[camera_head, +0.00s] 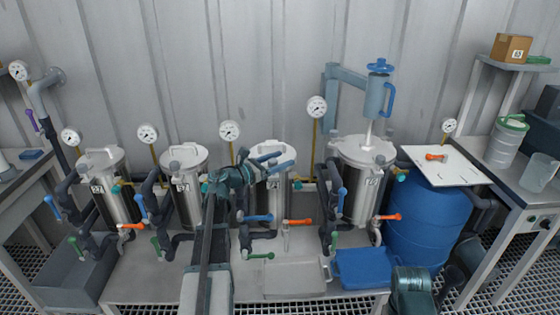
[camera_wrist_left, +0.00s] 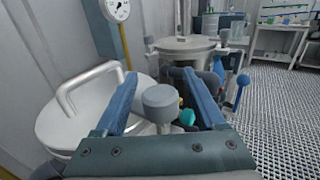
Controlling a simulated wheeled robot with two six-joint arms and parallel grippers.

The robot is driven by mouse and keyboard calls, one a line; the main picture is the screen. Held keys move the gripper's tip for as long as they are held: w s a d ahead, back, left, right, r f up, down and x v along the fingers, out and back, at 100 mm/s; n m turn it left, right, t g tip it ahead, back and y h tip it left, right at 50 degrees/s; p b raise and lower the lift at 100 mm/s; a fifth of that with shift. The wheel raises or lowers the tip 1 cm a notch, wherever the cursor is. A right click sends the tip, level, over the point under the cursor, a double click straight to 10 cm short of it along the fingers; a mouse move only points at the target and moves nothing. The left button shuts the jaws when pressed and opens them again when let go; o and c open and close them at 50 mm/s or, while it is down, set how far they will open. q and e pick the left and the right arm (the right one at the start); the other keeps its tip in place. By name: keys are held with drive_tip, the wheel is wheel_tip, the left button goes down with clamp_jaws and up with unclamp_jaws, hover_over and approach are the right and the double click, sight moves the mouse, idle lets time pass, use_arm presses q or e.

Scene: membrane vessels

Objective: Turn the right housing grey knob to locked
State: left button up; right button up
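A grey round knob (camera_wrist_left: 160,101) stands on a short stem beside the steel lid (camera_wrist_left: 85,112) in the left wrist view. My left gripper (camera_head: 282,158) reaches from the left over the front of the third steel housing (camera_head: 273,205) in the head view. Its two blue fingers stand on either side of the knob, with a gap at each side in the left wrist view (camera_wrist_left: 165,92). The gripper is open. In the head view the gripper hides the knob and part of the housing's lid.
Another steel housing (camera_head: 362,185) stands to the right, and a blue barrel (camera_head: 430,225) beyond it. Pressure gauges (camera_head: 230,131) stand behind the housings. Blue, orange and green valve handles (camera_head: 296,222) crowd the front. A blue tray (camera_head: 363,268) sits on the bench.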

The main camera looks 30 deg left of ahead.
use_arm(q)
drive_tip(key=shift+s, duration=0.1)
drive_tip(key=v, duration=1.3)
drive_tip(key=shift+s, duration=0.3)
drive_tip(key=shift+a, duration=0.2)
